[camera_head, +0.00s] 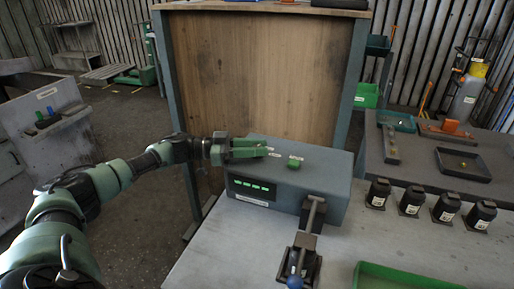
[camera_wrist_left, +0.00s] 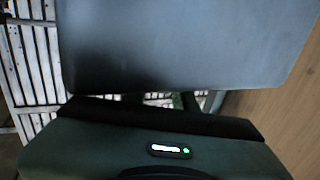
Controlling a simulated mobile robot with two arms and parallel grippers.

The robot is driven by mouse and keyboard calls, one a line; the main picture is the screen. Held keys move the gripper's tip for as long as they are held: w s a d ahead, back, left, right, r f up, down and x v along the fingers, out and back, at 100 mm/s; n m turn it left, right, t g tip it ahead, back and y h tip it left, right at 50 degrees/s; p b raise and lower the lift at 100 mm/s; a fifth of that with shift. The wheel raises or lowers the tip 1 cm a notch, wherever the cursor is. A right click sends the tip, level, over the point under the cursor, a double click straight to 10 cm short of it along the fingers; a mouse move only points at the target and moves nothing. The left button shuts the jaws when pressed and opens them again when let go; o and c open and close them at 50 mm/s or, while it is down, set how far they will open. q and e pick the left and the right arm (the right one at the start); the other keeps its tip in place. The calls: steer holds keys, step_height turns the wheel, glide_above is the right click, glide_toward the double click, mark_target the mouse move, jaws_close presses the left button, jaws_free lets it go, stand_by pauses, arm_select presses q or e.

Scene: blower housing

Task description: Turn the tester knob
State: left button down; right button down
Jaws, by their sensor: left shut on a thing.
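The tester (camera_head: 325,183) is a grey box on the bench, with a lit green display (camera_head: 252,189) on its front face. My left gripper (camera_head: 264,150) reaches in from the left over the left part of the tester's top. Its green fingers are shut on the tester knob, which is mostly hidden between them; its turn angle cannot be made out. A small green part (camera_head: 295,162) stands on the tester top to the right, apart from the fingers. The left wrist view shows a plain grey surface and my gripper's dark body, not the knob. My right gripper is not in view.
A toggle clamp (camera_head: 302,258) stands in front of the tester. Several black labelled blocks (camera_head: 410,202) stand in a row to the right. A green tray (camera_head: 400,277) lies at the front. A wooden panel (camera_head: 260,75) rises behind. Bare bench (camera_head: 225,250) shows at front left.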

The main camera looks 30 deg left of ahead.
arm_select(q)
steer(key=c, duration=1.1)
jaws_free()
steer(key=b+v, duration=0.2)
steer(key=v, duration=0.5)
steer(key=shift+f, duration=0.1)
steer(key=shift+s+a, duration=0.2)
steer(key=shift+a, duration=0.1)
